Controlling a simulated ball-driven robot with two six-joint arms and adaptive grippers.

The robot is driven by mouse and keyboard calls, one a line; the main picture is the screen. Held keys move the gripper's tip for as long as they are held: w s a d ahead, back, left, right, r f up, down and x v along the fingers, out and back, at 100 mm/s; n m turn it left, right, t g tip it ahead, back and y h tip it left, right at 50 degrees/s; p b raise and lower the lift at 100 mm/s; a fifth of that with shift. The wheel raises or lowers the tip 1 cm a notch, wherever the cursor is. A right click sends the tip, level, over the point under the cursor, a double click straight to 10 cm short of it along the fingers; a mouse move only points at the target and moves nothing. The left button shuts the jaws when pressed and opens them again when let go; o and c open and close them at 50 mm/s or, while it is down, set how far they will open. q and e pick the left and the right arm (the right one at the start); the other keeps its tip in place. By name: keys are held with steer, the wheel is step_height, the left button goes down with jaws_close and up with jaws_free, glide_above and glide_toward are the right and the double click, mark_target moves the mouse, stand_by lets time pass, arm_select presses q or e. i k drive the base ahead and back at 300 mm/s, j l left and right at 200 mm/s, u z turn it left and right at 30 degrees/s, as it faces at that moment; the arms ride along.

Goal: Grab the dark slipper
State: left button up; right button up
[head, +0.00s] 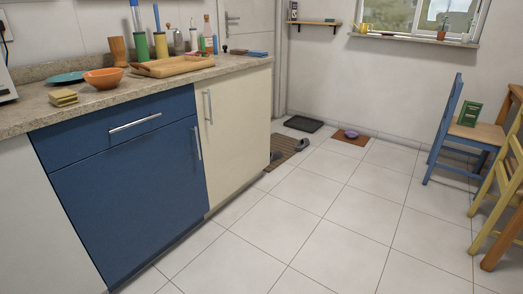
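A dark grey slipper (302,144) lies on the floor at the right edge of a brown striped mat (283,148), past the far end of the counter. A second dark shape, likely the other slipper (275,156), lies on the mat close to the cabinet's end. It is small in view and I cannot make out its full outline. Neither of my grippers shows in the head view.
The counter with blue and cream fronts (130,170) runs along the left. A black tray (303,123) and a purple bowl (351,134) are on the floor beyond. A blue chair (447,130) and a yellow chair (497,185) stand right. The tiled floor (330,220) between is clear.

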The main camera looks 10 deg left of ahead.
mark_target(273, 155)
steer(key=i+l+u, duration=0.25)
steer(key=i+l, duration=0.4)
steer(key=i, duration=0.35)
steer(key=i+l+u, duration=0.25)
steer(key=i+l, duration=0.6)
steer(key=i, duration=0.15)
steer(key=i+l+u, duration=0.1)
steer(key=u, duration=0.35)
steer(key=i+l+u, duration=0.2)
steer(key=u, duration=0.25)
steer(key=i+l+u, duration=0.1)
steer(key=l+u, duration=0.15)
steer(key=u, duration=0.15)
steer(key=i+l+u, duration=0.1)
steer(key=l+u, duration=0.15)
steer(key=u, duration=0.2)
steer(key=i+l+u, duration=0.15)
steer(key=l+u, duration=0.15)
steer(key=l, duration=0.85)
steer(key=l+u, duration=0.3)
steer(key=l, duration=0.9)
steer(key=l+u, duration=0.3)
steer(key=l, duration=1.35)
steer(key=k+l, duration=0.15)
steer(key=l, duration=0.8)
steer(key=k, duration=0.05)
